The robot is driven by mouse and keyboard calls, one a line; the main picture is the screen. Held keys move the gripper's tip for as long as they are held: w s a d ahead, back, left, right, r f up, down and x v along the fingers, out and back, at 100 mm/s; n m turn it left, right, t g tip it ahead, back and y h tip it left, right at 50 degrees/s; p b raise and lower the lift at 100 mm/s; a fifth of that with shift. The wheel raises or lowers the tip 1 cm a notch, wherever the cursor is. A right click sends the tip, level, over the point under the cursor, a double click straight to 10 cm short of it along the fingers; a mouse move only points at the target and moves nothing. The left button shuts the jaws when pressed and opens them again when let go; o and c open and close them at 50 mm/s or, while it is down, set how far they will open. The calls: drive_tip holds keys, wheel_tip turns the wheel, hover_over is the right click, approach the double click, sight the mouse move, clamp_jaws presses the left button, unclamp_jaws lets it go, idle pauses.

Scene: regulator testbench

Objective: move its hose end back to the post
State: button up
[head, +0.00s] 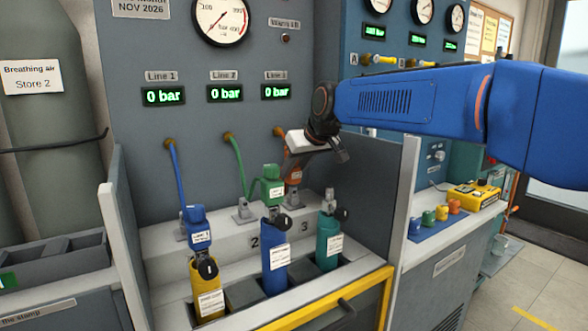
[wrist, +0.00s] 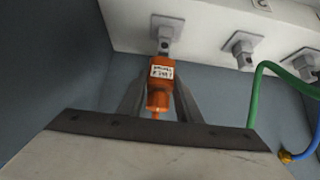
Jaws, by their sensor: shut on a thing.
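The orange hose end (head: 295,173), with a white label, is at the back right of the bench under Line 3. My gripper (wrist: 158,100) is shut on it, with one finger on each side of its body in the wrist view. Its tip meets or lines up with a grey post (wrist: 166,28) on a square plate; I cannot tell whether it is fully seated. In the head view my gripper and wrist hide part of the hose end. The teal cylinder (head: 328,243) stands in front with its top fitting bare.
A blue hose end (head: 196,214) sits on the yellow cylinder (head: 207,290). A green hose end (head: 271,173) sits on the blue cylinder (head: 276,258), close left of my gripper. Two other grey posts (wrist: 243,48) stand bare. All three displays read 0 bar.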

sight(297, 177)
drive_tip(key=shift+f, duration=1.9)
idle(1.5)
drive_tip(key=o, duration=1.3)
drive_tip(key=shift+o, duration=0.2)
drive_tip(key=v, duration=1.7)
drive_tip(key=shift+d, duration=0.2)
drive_tip(key=shift+s+r, duration=0.1)
drive_tip(key=shift+s, duration=0.05)
